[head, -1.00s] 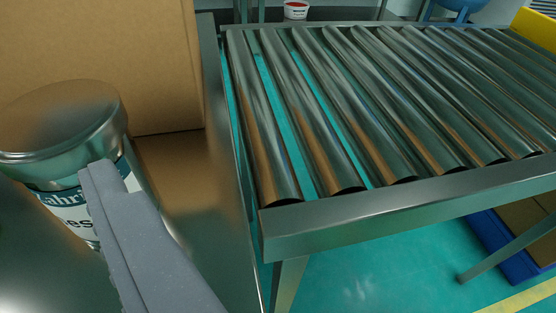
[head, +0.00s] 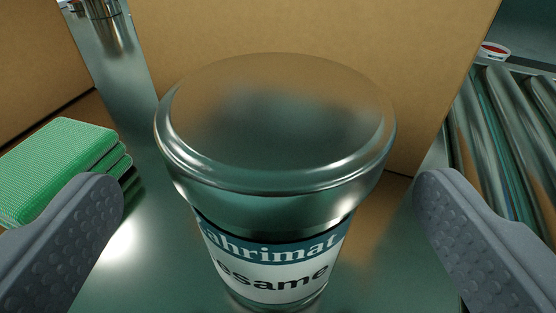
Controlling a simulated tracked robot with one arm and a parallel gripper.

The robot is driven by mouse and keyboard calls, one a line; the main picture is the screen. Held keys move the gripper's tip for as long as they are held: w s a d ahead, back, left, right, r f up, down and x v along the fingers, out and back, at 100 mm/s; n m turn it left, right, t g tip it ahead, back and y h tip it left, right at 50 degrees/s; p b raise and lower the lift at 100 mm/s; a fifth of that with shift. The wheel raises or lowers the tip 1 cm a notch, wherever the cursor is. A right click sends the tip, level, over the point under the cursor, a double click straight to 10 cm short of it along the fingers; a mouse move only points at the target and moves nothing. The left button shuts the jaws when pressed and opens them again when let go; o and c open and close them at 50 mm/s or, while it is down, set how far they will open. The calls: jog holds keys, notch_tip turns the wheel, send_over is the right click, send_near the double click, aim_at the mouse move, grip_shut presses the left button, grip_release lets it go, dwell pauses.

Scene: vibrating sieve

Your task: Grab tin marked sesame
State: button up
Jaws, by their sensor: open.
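The sesame tin (head: 275,200) stands upright in the middle of the head view, close to the camera. It has a shiny metal lid and a white and teal label that reads "ahrimat" and "esame", the rest curving out of sight. My gripper (head: 270,205) is open, with one grey padded finger left of the tin and the other right of it. Gaps show between both fingers and the tin. The tin's base is near the lower edge of the picture.
A stack of green pads (head: 60,165) lies left of the tin, close to my left finger. A large cardboard box (head: 300,30) stands right behind the tin, and another (head: 35,55) is at far left. The roller conveyor (head: 510,130) runs at right, with a small white tub (head: 494,51) beyond it.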

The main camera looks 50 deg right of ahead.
aim_at(292, 104)
jog(key=b+x, duration=0.1)
jog(key=x, duration=0.3)
jog(key=shift+w+d+f, duration=0.1)
jog(key=shift+w+d, duration=0.05)
jog(key=shift+d, duration=0.25)
jog(key=c, duration=1.2)
jog(key=shift+c, duration=0.2)
notch_tip(292, 104, up, 4)
jog(key=p, duration=0.3)
jog(key=shift+p, duration=0.35)
jog(key=shift+s+f, duration=0.1)
jog(key=shift+s, duration=0.25)
jog(key=s+a+r+b, duration=0.1)
jog(key=s+a+b, duration=0.1)
jog(key=s+b, duration=0.9)
jog(key=s, duration=0.4)
jog(key=shift+a+r, duration=0.2)
jog(key=shift+a, duration=0.2)
